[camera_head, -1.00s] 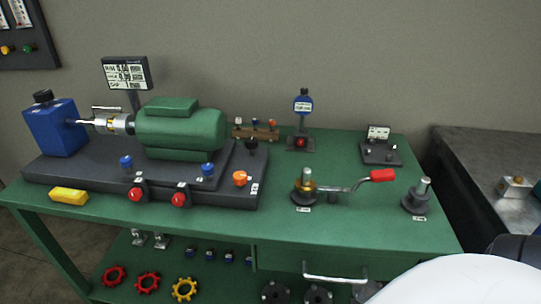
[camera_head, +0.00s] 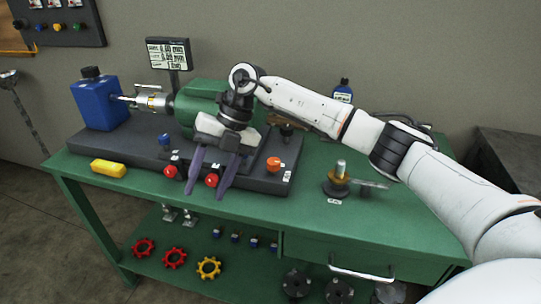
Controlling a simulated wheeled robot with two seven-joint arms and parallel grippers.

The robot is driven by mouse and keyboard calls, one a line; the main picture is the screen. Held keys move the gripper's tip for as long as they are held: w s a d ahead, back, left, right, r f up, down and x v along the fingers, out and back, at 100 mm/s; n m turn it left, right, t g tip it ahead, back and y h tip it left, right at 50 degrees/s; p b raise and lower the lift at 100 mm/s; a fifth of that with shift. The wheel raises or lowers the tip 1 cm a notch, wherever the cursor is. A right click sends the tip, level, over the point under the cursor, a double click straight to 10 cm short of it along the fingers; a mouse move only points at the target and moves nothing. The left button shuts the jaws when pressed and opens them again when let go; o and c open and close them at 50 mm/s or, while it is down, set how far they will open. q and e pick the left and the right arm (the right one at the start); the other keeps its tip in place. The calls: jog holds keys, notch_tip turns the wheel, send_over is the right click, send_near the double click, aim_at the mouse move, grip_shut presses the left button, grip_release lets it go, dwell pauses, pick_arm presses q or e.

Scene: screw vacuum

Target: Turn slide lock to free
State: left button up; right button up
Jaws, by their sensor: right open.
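A green motor (camera_head: 190,93) on a dark grey base (camera_head: 130,158) faces a blue block (camera_head: 98,103) across a silver shaft coupling. On the base's front are two red knobs, left (camera_head: 170,171) and right (camera_head: 211,180), an orange knob (camera_head: 273,164) and a blue knob (camera_head: 165,141). I cannot tell which is the slide lock. My right gripper (camera_head: 207,194) is open and points down over the base's front edge, its fingers around the right red knob in the picture. I cannot tell if they touch it. It hides part of the motor. My left gripper is not in view.
A yellow block (camera_head: 108,168) lies at the table's left. A display (camera_head: 168,54) stands behind the motor. Coloured handwheels (camera_head: 174,258) lie on the shelf below.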

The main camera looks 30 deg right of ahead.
aim_at(274, 161)
jog(key=d+r+m+h, duration=0.25)
jog(key=d+r, duration=0.25)
jog(key=d, duration=0.4)
jog(key=d+r+m+h, duration=0.1)
jog(key=d+r+h, duration=0.3)
jog(key=d, duration=0.5)
jog(key=shift+y, duration=0.25)
jog(key=f, duration=0.9)
jog(key=shift+w+f, duration=0.2)
jog(key=shift+w, duration=0.2)
jog(key=shift+c, duration=0.4)
jog(key=c, duration=1)
